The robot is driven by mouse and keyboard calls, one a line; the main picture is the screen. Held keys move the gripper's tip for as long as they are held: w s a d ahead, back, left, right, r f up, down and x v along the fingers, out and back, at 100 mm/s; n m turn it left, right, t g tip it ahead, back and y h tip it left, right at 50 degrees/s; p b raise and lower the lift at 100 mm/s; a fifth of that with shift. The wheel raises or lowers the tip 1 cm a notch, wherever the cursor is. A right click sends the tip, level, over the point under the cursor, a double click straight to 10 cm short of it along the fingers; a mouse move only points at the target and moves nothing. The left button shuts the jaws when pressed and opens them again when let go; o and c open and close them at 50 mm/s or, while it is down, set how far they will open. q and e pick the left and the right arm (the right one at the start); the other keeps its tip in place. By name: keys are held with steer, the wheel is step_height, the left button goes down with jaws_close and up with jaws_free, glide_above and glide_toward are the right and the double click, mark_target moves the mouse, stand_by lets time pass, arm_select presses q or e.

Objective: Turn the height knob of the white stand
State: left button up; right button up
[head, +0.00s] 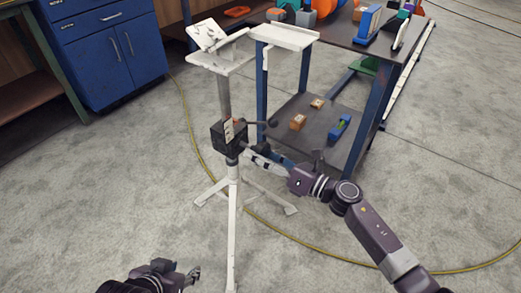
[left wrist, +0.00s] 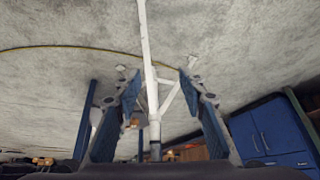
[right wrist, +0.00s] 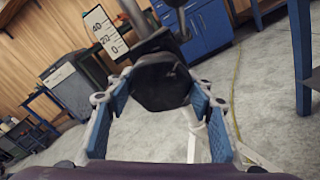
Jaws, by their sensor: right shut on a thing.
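The white stand (head: 232,205) stands upright on splayed legs on the floor in the head view. A black block (head: 217,136) with a small scale plate sits on its post. The black height knob (right wrist: 160,82) fills the space between the fingers in the right wrist view. My right gripper (head: 249,157) is shut on the knob, beside the block. The scale plate (right wrist: 104,33) shows the marks 40, 20 and 0. My left gripper (head: 192,276) is low at the bottom left, empty and apart from the stand. In the left wrist view its fingers (left wrist: 160,85) are spread.
A dark metal table (head: 345,28) with blue legs and a lower shelf (head: 330,140) stands close behind my right gripper. Small blocks lie on that shelf. A blue cabinet (head: 105,50) is at the back left. A yellow cable (head: 192,135) crosses the floor. The front floor is mostly clear.

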steer(key=shift+r+m+p, duration=0.15)
steer(key=shift+m+p, duration=0.35)
steer(key=shift+m, duration=1)
arm_select(q)
steer(key=s+a+g+p, duration=0.2)
steer(key=s+g, duration=0.1)
steer(key=s, duration=0.3)
arm_select(e)
steer(key=m, duration=0.2)
steer(key=shift+m, duration=0.3)
steer(key=m+p, duration=0.2)
steer(key=m, duration=0.1)
steer(key=shift+m, duration=0.3)
steer(key=m+p, duration=0.2)
steer(key=m, duration=0.2)
steer(key=shift+r+m, duration=0.1)
steer(key=shift+m, duration=0.2)
arm_select(q)
step_height(320, 180, down, 17)
steer(key=shift+d+f+g+y+p, duration=0.2)
steer(key=shift+d+g+y+p, duration=0.1)
steer(key=shift+d, duration=0.05)
arm_select(e)
steer(key=shift+m, duration=0.8)
arm_select(q)
steer(key=shift+s, duration=0.1)
arm_select(e)
steer(key=o, duration=1.2)
